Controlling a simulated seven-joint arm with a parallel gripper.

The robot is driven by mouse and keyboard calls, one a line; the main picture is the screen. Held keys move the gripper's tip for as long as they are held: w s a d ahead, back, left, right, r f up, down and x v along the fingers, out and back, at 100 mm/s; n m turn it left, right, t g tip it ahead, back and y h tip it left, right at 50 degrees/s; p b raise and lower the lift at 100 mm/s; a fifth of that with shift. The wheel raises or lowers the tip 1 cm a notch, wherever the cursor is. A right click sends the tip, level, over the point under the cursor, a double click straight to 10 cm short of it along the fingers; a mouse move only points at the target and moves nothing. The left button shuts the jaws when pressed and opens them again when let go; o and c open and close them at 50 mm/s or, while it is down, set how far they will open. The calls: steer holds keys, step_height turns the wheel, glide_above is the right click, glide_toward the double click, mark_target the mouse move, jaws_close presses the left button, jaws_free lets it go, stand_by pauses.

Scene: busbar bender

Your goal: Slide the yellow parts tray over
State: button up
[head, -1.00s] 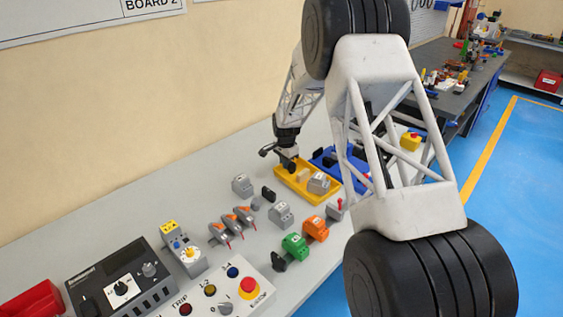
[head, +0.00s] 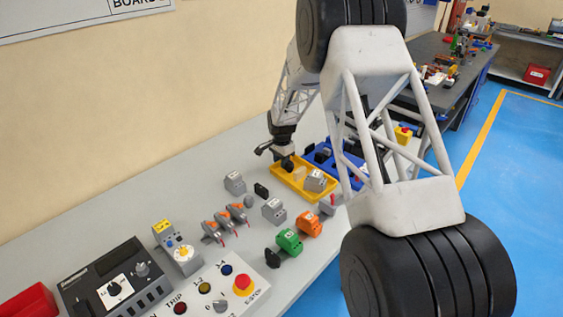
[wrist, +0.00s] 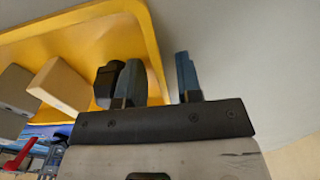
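The yellow parts tray (head: 289,183) lies on the grey bench, with a beige block (head: 299,173) and a grey module (head: 314,181) in it. It fills the upper left of the wrist view (wrist: 75,38). My gripper (head: 287,166) is down at the tray's wall-side end. In the wrist view, my gripper (wrist: 160,80) straddles the tray wall: one finger is inside, the other outside. Bench shows between the wall and the outer finger, so it is open. A black part (wrist: 104,82) sits beside the inner finger and is partly hidden by it.
A blue tray (head: 322,155) lies just behind the yellow one. Grey modules (head: 235,183), a small black part (head: 261,190), orange-grey connectors (head: 222,227), and green (head: 289,241) and orange blocks (head: 309,223) stand nearer. My arm hides the bench's right side.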

steer(key=shift+r, duration=0.1)
steer(key=shift+r, duration=3.85)
